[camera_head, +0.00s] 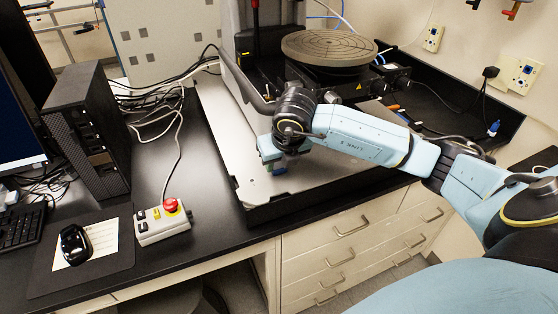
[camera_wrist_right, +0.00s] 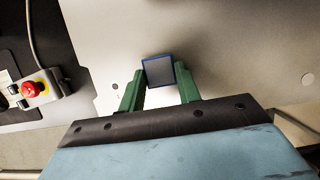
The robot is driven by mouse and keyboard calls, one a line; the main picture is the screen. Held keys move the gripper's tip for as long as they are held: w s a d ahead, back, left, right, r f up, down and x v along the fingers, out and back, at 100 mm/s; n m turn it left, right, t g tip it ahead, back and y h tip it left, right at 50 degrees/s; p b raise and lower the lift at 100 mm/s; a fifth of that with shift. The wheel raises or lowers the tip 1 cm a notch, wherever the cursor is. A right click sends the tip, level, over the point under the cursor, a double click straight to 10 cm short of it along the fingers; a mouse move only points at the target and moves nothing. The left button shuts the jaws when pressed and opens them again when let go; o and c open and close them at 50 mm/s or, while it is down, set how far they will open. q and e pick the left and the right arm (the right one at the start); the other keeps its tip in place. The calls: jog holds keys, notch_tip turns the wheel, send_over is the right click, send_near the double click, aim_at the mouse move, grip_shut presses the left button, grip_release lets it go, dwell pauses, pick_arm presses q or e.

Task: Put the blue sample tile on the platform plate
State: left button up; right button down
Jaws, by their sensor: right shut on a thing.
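The blue-edged sample tile (camera_wrist_right: 159,71), with a dark grey face, sits between the green fingertips of my right gripper (camera_wrist_right: 157,82) in the right wrist view. The gripper is shut on it. In the head view my right gripper (camera_head: 279,167) is low over the front part of the instrument's light metal base; the arm hides much of it. I cannot tell whether the tile touches the base. The platform plate (camera_head: 329,46) is a round grey disc with ring grooves. It stands higher and farther back, with nothing on it. My left gripper is not in view.
The metal base (camera_head: 225,107) is mostly clear. A control box with a red stop button (camera_head: 170,205) stands to the left on the black bench. A black computer tower (camera_head: 88,130) and cables are farther left. A dark bent bar (camera_head: 243,85) rises left of the platform.

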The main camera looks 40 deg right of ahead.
jog(key=shift+f, duration=0.2)
jog(key=c, duration=1)
grip_release()
jog(key=shift+r, duration=0.15)
jog(key=shift+r, duration=0.25)
jog(key=v, duration=1.1)
jog(key=shift+s+r, duration=0.25)
jog(key=shift+s, duration=0.05)
jog(key=shift+a, duration=0.1)
